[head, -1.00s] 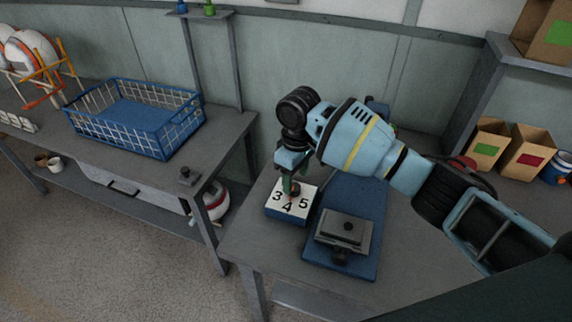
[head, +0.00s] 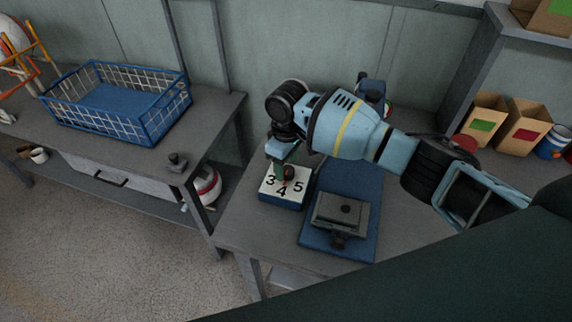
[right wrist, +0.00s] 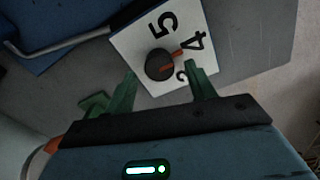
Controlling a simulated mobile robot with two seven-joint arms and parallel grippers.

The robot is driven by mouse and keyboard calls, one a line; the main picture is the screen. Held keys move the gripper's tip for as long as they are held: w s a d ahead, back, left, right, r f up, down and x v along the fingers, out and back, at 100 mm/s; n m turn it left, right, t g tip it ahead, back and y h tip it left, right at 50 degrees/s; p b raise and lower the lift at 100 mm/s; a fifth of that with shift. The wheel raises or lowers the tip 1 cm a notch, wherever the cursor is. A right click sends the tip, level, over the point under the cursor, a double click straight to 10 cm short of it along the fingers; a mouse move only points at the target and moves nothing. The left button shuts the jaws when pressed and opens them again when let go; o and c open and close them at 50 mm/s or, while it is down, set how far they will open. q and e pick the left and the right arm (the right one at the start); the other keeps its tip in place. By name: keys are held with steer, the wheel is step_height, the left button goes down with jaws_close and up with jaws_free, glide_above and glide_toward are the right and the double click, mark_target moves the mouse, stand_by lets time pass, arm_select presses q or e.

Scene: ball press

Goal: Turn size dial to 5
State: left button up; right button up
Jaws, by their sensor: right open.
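The size dial is a dark round knob (right wrist: 159,65) with a red pointer on a white plate marked 3, 4 and 5. In the right wrist view the pointer is directed at the 4. The dial box (head: 284,197) has blue sides and sits near the front left edge of the table. My right gripper (right wrist: 162,76) has green fingers spread apart, with the knob just ahead of the gap between the tips. In the head view the right gripper (head: 280,171) is over the back of the plate and partly hides it. My left gripper is not in view.
A blue press base (head: 356,176) with a dark metal plate (head: 340,214) stands right of the dial box. A blue wire basket (head: 120,103) is on the left table. Open cardboard boxes (head: 483,122) are at the right. Bare tabletop (head: 255,235) lies in front of the dial box.

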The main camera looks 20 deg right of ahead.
steer(key=shift+f, duration=0.7)
steer(key=c, duration=1)
steer(key=shift+o, duration=0.2)
